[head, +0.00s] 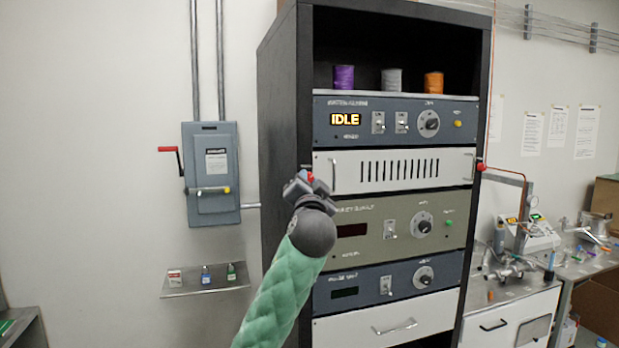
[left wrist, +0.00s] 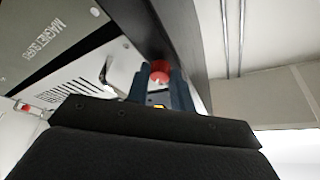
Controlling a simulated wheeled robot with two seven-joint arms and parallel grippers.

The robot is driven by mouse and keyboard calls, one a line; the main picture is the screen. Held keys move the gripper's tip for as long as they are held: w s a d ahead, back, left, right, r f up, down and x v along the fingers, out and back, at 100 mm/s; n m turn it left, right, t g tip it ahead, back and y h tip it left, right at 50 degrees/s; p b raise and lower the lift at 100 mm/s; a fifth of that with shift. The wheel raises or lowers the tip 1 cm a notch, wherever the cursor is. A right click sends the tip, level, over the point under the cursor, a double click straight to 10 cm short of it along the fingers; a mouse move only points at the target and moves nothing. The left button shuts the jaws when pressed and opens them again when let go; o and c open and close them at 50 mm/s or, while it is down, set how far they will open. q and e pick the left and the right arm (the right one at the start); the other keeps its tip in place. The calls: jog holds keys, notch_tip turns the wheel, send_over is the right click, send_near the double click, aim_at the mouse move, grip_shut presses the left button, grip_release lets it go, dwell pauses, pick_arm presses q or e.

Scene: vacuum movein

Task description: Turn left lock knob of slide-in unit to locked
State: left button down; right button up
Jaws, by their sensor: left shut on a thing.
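My left gripper (head: 307,181) is at the panel's left edge, shut on the red left lock knob (head: 310,176). In the left wrist view, the knob (left wrist: 160,70) sits between the two dark blue fingertips (left wrist: 160,84). My gripper partly hides the knob, so I cannot tell its turn angle. The red right lock knob (head: 481,166) is at the panel's right edge and is untouched. My right gripper is not in view.
A unit showing IDLE (head: 345,119) is above the panel, and a grey-green unit (head: 400,228) is below. The panel's left handle (head: 334,175) is close to my gripper. A grey switch box (head: 212,175) and a small shelf (head: 205,290) are on the left wall.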

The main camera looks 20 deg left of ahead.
pick_arm(q)
jog(key=m+h+p, duration=0.1)
jog(key=m+p, duration=0.1)
jog(key=m, duration=0.1)
jog(key=m+g+h+p, duration=0.1)
jog(key=m+p, duration=0.1)
jog(key=m, duration=0.1)
jog(key=m+h+p, duration=0.1)
jog(key=m+p, duration=0.1)
jog(key=shift+a+r+m+g, duration=0.15)
jog(key=shift+r+m+g, duration=0.15)
jog(key=shift+r+m, duration=0.1)
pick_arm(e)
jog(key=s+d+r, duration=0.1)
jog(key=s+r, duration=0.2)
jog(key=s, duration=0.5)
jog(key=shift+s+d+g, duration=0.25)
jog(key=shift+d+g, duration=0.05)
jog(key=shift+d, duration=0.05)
pick_arm(q)
jog(key=shift+f, duration=0.1)
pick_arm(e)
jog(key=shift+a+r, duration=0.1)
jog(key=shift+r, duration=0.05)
pick_arm(q)
jog(key=c, duration=1.2)
grip_release()
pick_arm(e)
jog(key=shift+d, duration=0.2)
